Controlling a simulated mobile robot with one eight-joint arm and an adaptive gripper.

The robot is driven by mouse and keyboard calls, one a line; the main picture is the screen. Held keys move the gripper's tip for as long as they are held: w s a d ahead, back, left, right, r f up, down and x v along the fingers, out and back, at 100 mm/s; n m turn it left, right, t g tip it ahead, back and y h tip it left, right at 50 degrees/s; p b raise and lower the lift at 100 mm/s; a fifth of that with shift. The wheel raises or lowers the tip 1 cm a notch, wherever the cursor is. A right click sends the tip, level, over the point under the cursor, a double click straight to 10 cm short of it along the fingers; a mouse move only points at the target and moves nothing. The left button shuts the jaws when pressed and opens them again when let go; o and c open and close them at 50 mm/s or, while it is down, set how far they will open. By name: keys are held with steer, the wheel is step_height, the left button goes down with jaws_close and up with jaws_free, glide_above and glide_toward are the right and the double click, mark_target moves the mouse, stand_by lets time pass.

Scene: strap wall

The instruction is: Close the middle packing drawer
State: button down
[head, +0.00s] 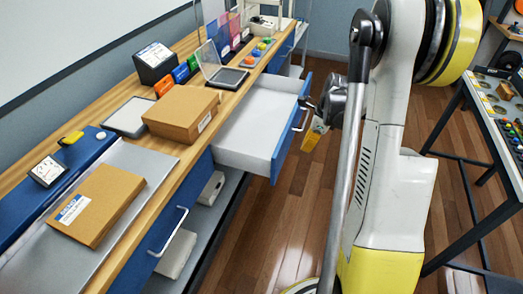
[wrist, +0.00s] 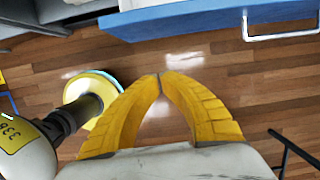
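The middle packing drawer (head: 262,112) is pulled out from the bench, with an empty white inside and a blue front. Its silver handle (head: 301,120) faces right, toward my arm. In the wrist view the blue drawer front (wrist: 190,17) crosses the top, with the handle (wrist: 282,37) at the upper right. My gripper (head: 309,148) is just outside the drawer front, partly hidden by my arm. In the wrist view the yellow fingertips of my gripper (wrist: 159,77) meet with nothing between them, below the drawer front and left of the handle, apart from both.
The wooden bench top (head: 165,150) holds a brown box (head: 182,113), a flat carton (head: 97,205) and a tablet-like device (head: 220,70). Another blue drawer (head: 150,240) at the near left looks shut. A dark-framed table (head: 490,130) stands at right. Wooden floor lies clear between.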

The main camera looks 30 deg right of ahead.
steer(key=w+a+f+b, duration=0.4)
steer(key=w+f+b, duration=0.1)
steer(key=f, duration=0.5)
steer(key=shift+b, duration=0.35)
steer(key=shift+f, duration=0.1)
